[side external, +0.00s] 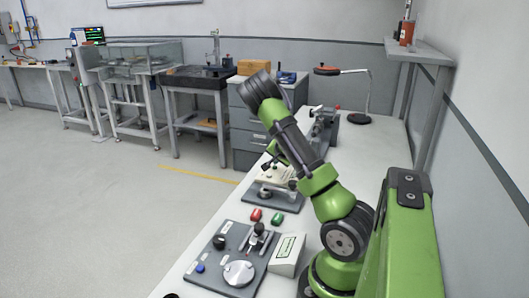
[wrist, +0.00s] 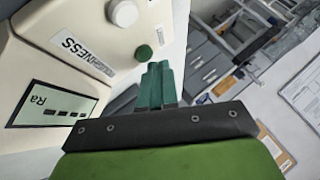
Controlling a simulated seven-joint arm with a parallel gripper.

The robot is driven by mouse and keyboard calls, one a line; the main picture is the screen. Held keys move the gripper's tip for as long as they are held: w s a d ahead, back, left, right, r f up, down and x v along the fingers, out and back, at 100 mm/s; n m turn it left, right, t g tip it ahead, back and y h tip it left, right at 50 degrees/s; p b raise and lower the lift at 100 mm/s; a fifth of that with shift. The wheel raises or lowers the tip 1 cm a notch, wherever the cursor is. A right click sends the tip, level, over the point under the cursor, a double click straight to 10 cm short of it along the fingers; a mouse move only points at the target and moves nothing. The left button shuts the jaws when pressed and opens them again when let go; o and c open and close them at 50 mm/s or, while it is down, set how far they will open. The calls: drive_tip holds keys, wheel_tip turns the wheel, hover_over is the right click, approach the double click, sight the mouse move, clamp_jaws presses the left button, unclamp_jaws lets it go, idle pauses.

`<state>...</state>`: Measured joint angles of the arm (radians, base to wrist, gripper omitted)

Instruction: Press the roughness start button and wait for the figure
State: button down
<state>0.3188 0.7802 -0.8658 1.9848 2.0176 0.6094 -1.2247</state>
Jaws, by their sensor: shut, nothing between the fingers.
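The roughness unit, a cream-coloured housing (wrist: 30,55), fills the left of the wrist view, with a label ending in "NESS". Its pale green display (wrist: 55,105) reads "Ra" followed by dashes. A round green button (wrist: 143,53) is on its face, below a white round knob (wrist: 124,13). My gripper (wrist: 158,68) is shut and empty, its teal fingertips just beside and below the green button in the picture. Whether they touch it I cannot tell. In the side view, a cream unit (side external: 272,174) sits on the bench under my arm, and my fingertips cannot be made out there.
In the side view, a grey plate (side external: 215,262) with a dial and knobs lies nearer on the bench, beside a white box (side external: 288,254). Red and green pieces (side external: 256,215) lie between. A magnifier lamp (side external: 358,118) stands at the far end.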

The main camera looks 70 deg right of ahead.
sight(276, 167)
drive_tip(key=shift+f, duration=0.5)
idle(0.5)
drive_tip(key=shift+r, duration=0.95)
drive_tip(key=shift+r, duration=2.5)
